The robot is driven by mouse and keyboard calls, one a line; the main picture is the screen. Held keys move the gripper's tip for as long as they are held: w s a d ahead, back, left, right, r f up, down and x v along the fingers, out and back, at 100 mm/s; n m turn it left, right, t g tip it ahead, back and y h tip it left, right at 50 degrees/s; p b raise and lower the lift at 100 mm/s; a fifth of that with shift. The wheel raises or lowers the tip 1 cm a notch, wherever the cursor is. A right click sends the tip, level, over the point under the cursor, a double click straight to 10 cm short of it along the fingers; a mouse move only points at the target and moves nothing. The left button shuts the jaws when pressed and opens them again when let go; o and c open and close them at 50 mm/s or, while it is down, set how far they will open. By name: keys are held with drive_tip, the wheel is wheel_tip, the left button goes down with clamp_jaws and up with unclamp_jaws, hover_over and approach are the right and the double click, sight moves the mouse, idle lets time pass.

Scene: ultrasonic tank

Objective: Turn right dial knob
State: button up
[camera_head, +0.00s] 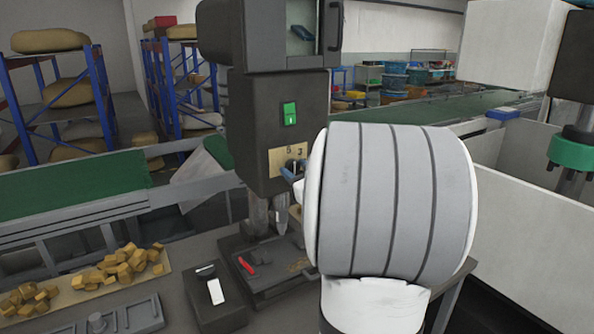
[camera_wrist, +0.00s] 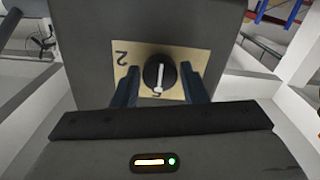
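A round black dial knob (camera_wrist: 160,73) with a white pointer line sits on a beige plate (camera_wrist: 124,58) in the wrist view. The pointer aims down in that view, towards a partly hidden mark. A "2" is printed at the plate's left. My gripper (camera_wrist: 159,68) is open, with one dark blue finger on each side of the knob and a narrow gap showing on both sides. In the head view the plate (camera_head: 275,160) is on the front of a dark machine column (camera_head: 252,130), and the knob (camera_head: 297,166) is partly hidden by my gripper (camera_head: 291,174). No second knob shows.
A green switch (camera_head: 289,113) is above the plate. Below are a dark machine base (camera_head: 265,280) with a red-handled item (camera_head: 246,265), a small box (camera_head: 216,300) and a tray (camera_head: 75,297) of yellowish blocks. My white wrist hides much to the right.

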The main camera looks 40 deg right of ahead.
drive_tip(key=c, duration=0.6)
drive_tip(key=shift+r+m+p, duration=0.1)
drive_tip(key=shift+m+p, duration=0.2)
drive_tip(key=shift+p, duration=0.05)
drive_tip(key=m+p, duration=0.3)
drive_tip(key=m, duration=0.1)
drive_tip(key=shift+m+p, duration=1.2)
drive_tip(key=shift+m, duration=0.9)
drive_tip(key=o, duration=1)
